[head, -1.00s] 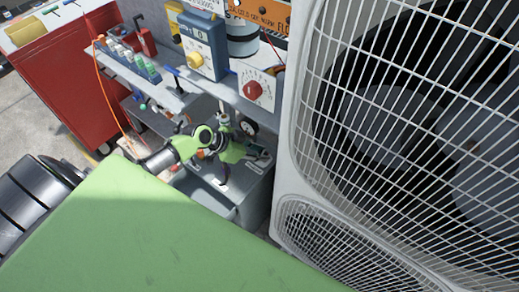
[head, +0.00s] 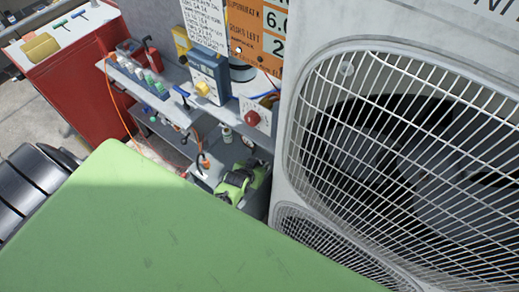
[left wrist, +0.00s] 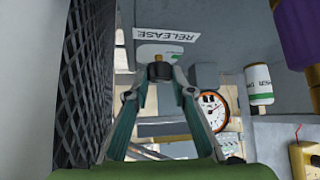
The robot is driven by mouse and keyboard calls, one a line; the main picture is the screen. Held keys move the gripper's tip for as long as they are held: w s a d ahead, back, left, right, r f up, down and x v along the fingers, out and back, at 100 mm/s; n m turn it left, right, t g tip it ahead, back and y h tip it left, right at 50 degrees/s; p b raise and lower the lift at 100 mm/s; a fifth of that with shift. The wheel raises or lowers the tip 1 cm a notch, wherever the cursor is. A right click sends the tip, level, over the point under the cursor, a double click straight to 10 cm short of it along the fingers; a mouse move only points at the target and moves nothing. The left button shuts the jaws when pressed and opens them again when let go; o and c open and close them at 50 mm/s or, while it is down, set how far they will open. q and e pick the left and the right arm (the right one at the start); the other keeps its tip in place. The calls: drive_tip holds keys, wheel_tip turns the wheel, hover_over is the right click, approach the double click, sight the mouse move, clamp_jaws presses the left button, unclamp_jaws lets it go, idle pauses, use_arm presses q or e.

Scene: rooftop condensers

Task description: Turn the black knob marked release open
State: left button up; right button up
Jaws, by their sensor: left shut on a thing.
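The black knob (left wrist: 160,72) sits on a short brass stem below a grey panel (left wrist: 215,25) in the left wrist view. A white label reading RELEASE (left wrist: 166,35), upside down in this view, is beside it. My left gripper (left wrist: 161,76) is shut on the knob, one fingertip on each side. In the head view my green left gripper (head: 240,182) is low beside the outdoor unit; the knob and fingertips cannot be made out there. My right gripper is not in view.
The condenser unit (head: 287,150) with its fan grille stands close on the right. A shelf (head: 172,104) with small bottles and a blue meter (head: 207,74) is above and left of the gripper. A round gauge (left wrist: 214,108) is beyond the fingers. A red cabinet (head: 75,85) stands at left.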

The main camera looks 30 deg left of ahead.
use_arm(q)
drive_tip(key=shift+d+n+y, duration=0.1)
drive_tip(key=shift+n+y, duration=0.3)
idle(0.3)
drive_tip(key=o, duration=1.1)
